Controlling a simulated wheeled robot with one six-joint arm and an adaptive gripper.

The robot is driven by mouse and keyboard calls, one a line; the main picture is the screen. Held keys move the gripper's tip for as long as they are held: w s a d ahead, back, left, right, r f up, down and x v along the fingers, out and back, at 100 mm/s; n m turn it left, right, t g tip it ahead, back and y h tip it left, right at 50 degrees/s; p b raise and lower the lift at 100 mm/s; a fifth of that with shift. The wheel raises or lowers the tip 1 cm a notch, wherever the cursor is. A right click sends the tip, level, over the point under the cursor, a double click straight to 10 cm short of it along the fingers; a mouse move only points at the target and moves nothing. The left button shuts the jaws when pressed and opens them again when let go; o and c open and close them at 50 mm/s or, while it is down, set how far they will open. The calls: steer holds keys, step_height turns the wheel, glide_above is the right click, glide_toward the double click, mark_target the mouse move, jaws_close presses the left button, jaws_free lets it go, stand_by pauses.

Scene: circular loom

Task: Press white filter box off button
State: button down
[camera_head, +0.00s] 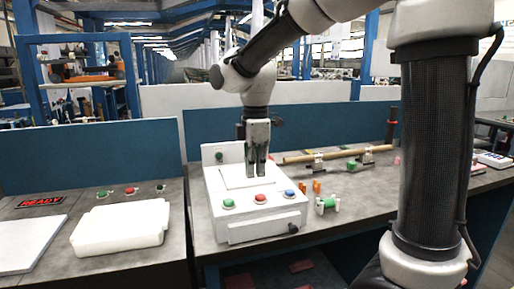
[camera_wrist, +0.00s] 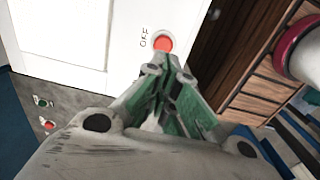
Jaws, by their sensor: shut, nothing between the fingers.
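The white filter box (camera_head: 216,192) stands on the grey table in the middle of the head view. Its sloped front carries a green button (camera_head: 228,203), a red button (camera_head: 260,198) and a blue button (camera_head: 289,193). In the wrist view, a red button (camera_wrist: 163,43) sits beside the printed word OFF (camera_wrist: 145,38) on a white face. My gripper (camera_head: 257,175) is shut and empty, pointing down over the box, just behind the red button in the head view. In the wrist view its fingertips (camera_wrist: 167,70) lie just below the red button; contact cannot be told.
A white lidded tray (camera_head: 120,228) lies on the left table, with small green and red buttons behind it. A green spool (camera_head: 327,205) and orange pieces stand right of the box. A wooden rod (camera_head: 335,154) lies on supports behind. Blue partitions (camera_head: 90,155) back the tables.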

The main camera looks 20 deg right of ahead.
step_height(320, 180, up, 7)
steer(key=shift+f, duration=0.15)
stand_by(1.5)
